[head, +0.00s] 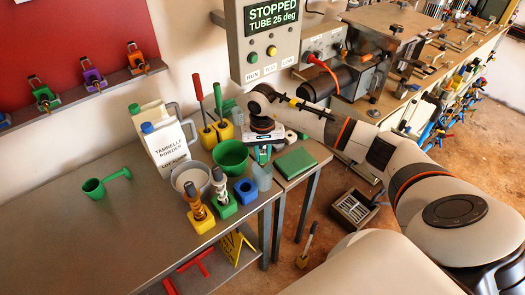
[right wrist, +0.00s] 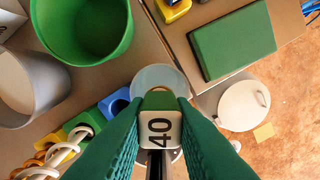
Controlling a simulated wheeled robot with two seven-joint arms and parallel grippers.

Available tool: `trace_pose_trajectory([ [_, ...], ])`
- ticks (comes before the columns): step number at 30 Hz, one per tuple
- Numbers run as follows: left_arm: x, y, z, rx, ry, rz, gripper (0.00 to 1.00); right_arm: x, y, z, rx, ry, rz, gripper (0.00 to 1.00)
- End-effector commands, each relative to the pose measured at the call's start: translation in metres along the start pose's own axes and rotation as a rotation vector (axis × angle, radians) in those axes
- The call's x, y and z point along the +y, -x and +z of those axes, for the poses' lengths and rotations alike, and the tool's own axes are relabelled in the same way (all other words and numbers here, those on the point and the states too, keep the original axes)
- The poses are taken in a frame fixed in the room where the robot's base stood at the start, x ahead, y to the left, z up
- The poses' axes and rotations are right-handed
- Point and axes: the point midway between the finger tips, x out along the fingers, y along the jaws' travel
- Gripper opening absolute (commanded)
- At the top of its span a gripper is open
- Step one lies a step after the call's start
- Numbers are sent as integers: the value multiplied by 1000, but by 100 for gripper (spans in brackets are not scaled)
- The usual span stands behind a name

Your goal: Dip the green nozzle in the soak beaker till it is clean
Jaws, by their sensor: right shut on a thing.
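My right gripper (head: 262,150) is shut on the green nozzle, which shows in the right wrist view as a green block with a white "40" label (right wrist: 159,128) and a metal stem. The gripper's green pads (right wrist: 160,115) press on it from both sides. The clear, bluish soak beaker (head: 262,178) stands at the table's front right edge, just below the gripper. In the right wrist view the beaker (right wrist: 158,77) is partly hidden behind the nozzle. I cannot tell whether the nozzle's tip is inside it. My left gripper is not in view.
A green bucket (head: 230,153) and a grey bucket (head: 190,176) stand left of the beaker. A blue block (head: 246,192) and tools in green and yellow blocks (head: 201,220) stand close by. A green pad (head: 295,162) lies to the right. The table's left part is mostly clear.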

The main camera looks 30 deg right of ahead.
Motion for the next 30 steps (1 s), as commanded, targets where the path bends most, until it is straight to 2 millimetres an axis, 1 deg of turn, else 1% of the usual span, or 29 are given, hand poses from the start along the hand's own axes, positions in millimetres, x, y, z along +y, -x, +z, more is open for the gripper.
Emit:
trace_pose_trajectory([
  [1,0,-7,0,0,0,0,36,0,-7,0,-1,0,-1,0],
  [16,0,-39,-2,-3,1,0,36,0,-40,0,0,-1,1,0],
  [21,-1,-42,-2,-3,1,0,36,0,-44,0,-1,-1,1,0],
  [30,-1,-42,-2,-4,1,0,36,0,-44,0,0,-1,1,0],
])
